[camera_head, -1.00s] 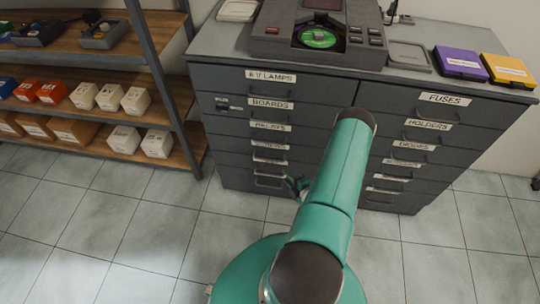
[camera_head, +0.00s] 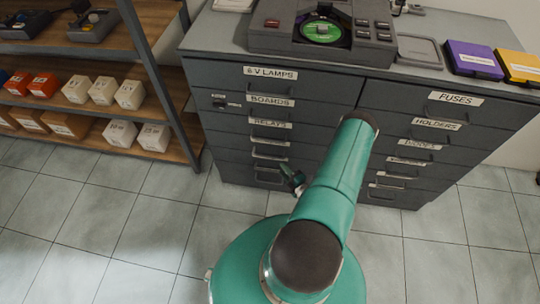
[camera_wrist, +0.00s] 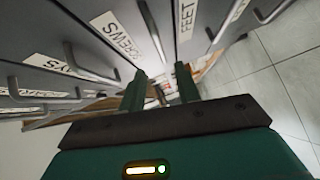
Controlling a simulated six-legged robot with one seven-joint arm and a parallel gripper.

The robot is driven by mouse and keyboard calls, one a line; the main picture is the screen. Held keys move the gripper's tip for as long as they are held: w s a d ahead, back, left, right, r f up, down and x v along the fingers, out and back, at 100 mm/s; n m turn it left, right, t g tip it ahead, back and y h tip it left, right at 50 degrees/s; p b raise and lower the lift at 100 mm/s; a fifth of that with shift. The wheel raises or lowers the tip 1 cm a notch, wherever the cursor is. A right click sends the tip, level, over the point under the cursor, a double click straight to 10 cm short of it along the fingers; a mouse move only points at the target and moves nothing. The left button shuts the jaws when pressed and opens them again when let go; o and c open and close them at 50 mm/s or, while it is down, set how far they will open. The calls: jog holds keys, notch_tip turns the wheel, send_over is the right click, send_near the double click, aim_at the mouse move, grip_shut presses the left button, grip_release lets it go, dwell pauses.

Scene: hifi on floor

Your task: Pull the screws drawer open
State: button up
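The screws drawer is in the left column of the grey cabinet. Its white SCREWS label (camera_wrist: 116,36) shows in the wrist view, with its bar handle (camera_wrist: 151,32) beside it. In the head view, the label below RELAYS (camera_head: 270,140) is too small to read. The drawer looks shut. My gripper (camera_wrist: 161,89) is open and empty, its two green fingers apart. The near end of the screws handle appears between the fingertips; I cannot tell whether it is between them in depth. In the head view my gripper (camera_head: 292,180) is mostly hidden behind my arm, low before the left column.
The RELAYS handle (camera_wrist: 92,66) and FEET handle (camera_wrist: 216,30) lie on either side. A shelf (camera_head: 160,60) with small boxes stands left of the cabinet. A device (camera_head: 320,32) and purple and yellow cases sit on the cabinet top. The tiled floor in front is clear.

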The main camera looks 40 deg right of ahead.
jog(key=w, duration=0.3)
jog(key=w+f, duration=0.1)
jog(key=w, duration=0.3)
jog(key=w+d, duration=0.1)
jog(key=w, duration=0.2)
jog(key=shift+w+f, duration=0.25)
grip_shut()
